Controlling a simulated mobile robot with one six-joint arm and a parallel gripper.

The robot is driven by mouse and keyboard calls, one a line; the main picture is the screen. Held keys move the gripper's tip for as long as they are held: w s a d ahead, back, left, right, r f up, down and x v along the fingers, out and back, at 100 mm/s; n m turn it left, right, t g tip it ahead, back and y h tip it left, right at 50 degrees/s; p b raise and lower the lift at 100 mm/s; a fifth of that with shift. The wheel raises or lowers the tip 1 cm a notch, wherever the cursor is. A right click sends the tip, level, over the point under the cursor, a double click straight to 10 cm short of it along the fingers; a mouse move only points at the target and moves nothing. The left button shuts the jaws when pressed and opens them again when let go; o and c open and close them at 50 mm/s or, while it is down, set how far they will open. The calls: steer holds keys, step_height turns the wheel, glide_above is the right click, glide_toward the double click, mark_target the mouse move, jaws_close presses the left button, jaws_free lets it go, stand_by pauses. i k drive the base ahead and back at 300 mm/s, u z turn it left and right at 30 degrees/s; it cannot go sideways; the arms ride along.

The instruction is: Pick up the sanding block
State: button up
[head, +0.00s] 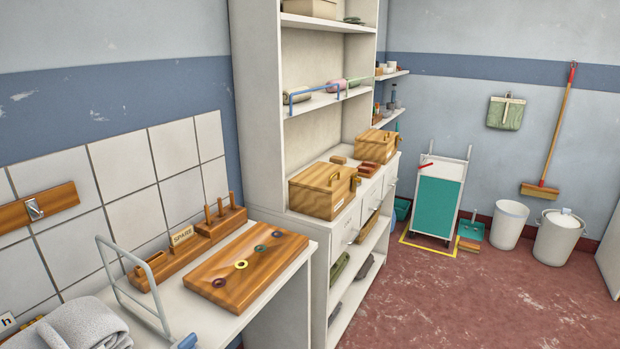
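I cannot pick out the sanding block with certainty. A small brown block (338,159) lies on the cabinet's counter, behind and between two wooden boxes, and could be it. A reddish-brown low piece (368,170) lies just right of it, and I cannot tell whether it is a tray or a block. The near wooden box (322,190) has a handle and stands left of these. The far wooden box (376,146) stands behind them to the right. My gripper is not in view.
A white table (258,298) at the near left holds a wooden board (247,266) with coloured rings, a peg rack (221,223), a grey wire frame (128,287) and a towel (80,325). Bins (509,224) and a teal-fronted cart (436,205) stand at the back. The red floor (470,300) is clear at right.

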mark_target(338, 160)
steer(key=z, duration=0.05)
steer(key=i, duration=1.2)
